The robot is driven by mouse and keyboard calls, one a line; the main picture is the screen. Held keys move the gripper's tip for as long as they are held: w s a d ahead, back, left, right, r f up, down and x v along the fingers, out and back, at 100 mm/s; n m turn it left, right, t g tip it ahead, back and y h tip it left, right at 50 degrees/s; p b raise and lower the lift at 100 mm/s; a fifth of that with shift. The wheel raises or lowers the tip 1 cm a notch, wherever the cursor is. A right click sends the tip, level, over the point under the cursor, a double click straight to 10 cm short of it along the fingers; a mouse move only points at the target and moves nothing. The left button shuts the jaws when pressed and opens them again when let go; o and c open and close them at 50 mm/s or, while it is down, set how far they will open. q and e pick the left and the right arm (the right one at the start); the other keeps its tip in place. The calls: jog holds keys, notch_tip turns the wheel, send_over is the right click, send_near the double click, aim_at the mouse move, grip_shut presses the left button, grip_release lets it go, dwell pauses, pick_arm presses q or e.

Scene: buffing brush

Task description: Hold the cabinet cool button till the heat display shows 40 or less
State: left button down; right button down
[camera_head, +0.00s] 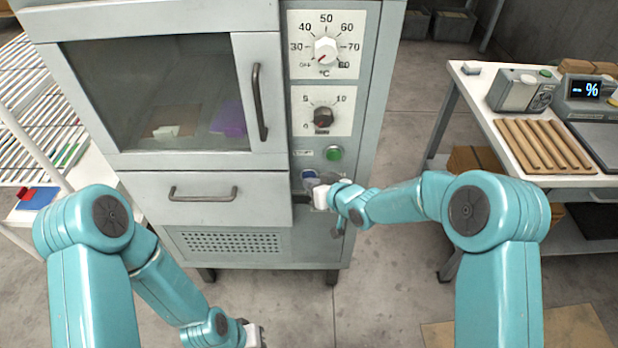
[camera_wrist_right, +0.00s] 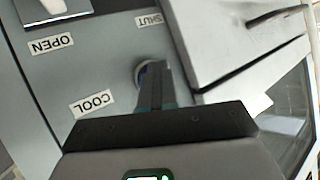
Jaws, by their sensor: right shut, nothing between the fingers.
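The grey cabinet (camera_head: 361,120) stands in the middle of the head view. My right gripper (camera_head: 312,192) is shut and empty at its lower front panel, below a green button (camera_head: 333,153). In the right wrist view the closed fingers (camera_wrist_right: 148,72) reach a blue round button with a pale rim (camera_wrist_right: 139,66), near the COOL label (camera_wrist_right: 92,103). The fingers cover most of this button; I cannot tell whether it is pressed. No heat number is readable on the cabinet. Its °C dial (camera_head: 325,50) runs to 80. My left gripper (camera_head: 255,336) is low, partly cut off.
A second dial (camera_head: 322,117) sits under the °C dial. The cabinet's door handle (camera_head: 260,102) and drawer handle (camera_head: 203,194) stick out left of my right gripper. A bench (camera_head: 470,95) at right holds a % display (camera_head: 585,89) and wooden rods (camera_head: 543,145).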

jog(key=shift+s, duration=0.1)
dwell(0.7)
jog(key=shift+s+b, duration=0.65)
jog(key=shift+s, duration=0.2)
jog(key=s+b, duration=0.2)
jog(key=s, duration=0.3)
jog(key=shift+b, duration=0.4)
